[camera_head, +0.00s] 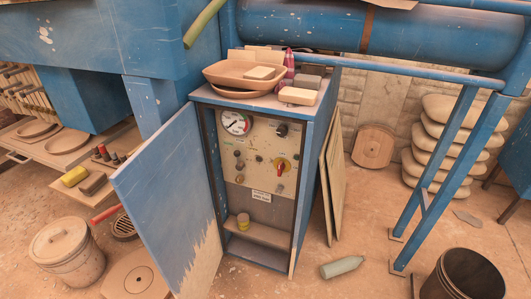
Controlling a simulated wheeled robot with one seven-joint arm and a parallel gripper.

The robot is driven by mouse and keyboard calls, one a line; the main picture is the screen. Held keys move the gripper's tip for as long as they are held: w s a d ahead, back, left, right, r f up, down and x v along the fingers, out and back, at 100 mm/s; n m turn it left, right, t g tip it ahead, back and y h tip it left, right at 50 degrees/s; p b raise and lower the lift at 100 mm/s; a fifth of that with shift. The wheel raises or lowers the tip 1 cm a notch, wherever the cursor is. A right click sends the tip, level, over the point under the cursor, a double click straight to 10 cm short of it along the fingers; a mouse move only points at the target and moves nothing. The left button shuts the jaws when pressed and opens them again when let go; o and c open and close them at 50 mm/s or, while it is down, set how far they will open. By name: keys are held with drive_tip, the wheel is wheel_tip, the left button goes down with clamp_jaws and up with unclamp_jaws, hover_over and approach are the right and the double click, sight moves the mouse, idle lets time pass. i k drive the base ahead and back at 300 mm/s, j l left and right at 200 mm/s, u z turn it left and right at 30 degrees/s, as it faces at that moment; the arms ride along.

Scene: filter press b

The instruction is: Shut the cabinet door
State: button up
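The blue cabinet (318,150) stands in the middle of the view. Its door (165,190) hangs on the left side and stands wide open, swung out toward me and to the left. The door's blue paint is worn to bare material along the bottom. Inside the cabinet show a panel (258,158) with a round gauge, knobs and a red switch, and a low shelf with a small yellow-topped jar (243,222). My gripper is not in view.
Wooden bowls (243,74) and blocks sit on the cabinet top. A lidded bucket (66,254) and a round-holed board (136,278) stand left of the door. A bottle (342,267) lies on the floor at right, near a dark bucket (464,278).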

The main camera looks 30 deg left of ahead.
sight(164, 188)
drive_tip(key=u, duration=1.4)
drive_tip(key=i+j+z, duration=0.25)
drive_tip(key=j, duration=0.65)
drive_tip(key=j+z, duration=0.2)
drive_tip(key=j, duration=0.75)
drive_tip(key=i+j+z, duration=0.25)
drive_tip(key=j, duration=0.7)
drive_tip(key=k+u, duration=0.2)
drive_tip(key=u, duration=0.45)
